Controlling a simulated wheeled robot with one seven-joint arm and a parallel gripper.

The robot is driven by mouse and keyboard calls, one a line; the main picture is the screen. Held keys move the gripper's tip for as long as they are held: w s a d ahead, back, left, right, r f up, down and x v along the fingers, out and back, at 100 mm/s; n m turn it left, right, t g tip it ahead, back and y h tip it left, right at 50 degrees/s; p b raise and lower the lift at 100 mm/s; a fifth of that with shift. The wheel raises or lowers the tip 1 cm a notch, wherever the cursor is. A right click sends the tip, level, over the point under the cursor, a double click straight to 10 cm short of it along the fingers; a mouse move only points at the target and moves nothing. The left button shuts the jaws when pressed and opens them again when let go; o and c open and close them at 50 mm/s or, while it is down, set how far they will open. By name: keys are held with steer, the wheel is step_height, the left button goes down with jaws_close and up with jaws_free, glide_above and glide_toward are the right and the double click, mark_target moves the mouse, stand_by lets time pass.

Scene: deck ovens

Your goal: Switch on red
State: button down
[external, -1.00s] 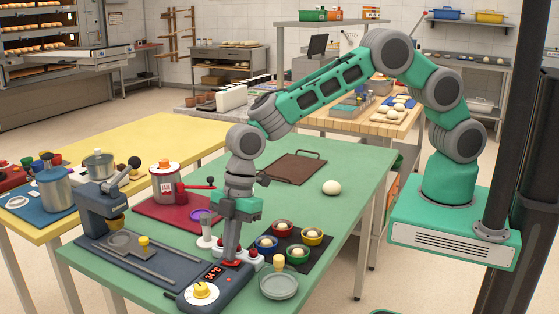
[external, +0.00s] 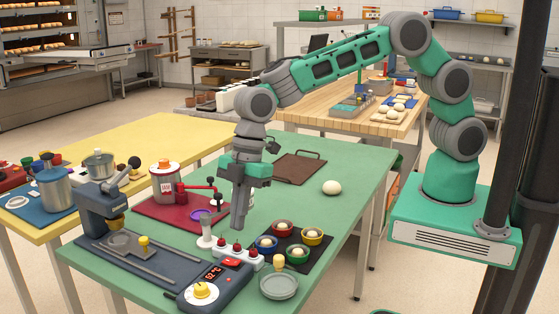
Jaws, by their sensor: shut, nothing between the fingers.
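A dark control box (external: 207,285) lies at the front of the green table. It has a cream dial (external: 201,291), a lit display (external: 213,273) reading about 52 °C, and a red switch (external: 231,262) at its far end. Just behind it is a white strip (external: 236,255) with several red knobs. My gripper (external: 237,227) points down with its fingers shut and empty. It is above and behind the red switch, apart from it, close over the strip. Whether the switch is lit cannot be told clearly.
A dark mat with several small bowls (external: 283,226) is right of my gripper. A grey dish (external: 279,286) stands right of the box. A grey press (external: 103,208) and a jar on a red mat (external: 167,184) are left. The table's right part is mostly clear.

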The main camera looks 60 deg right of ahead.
steer(key=v, duration=0.6)
steer(key=shift+w+b, duration=0.2)
steer(key=shift+b, duration=0.15)
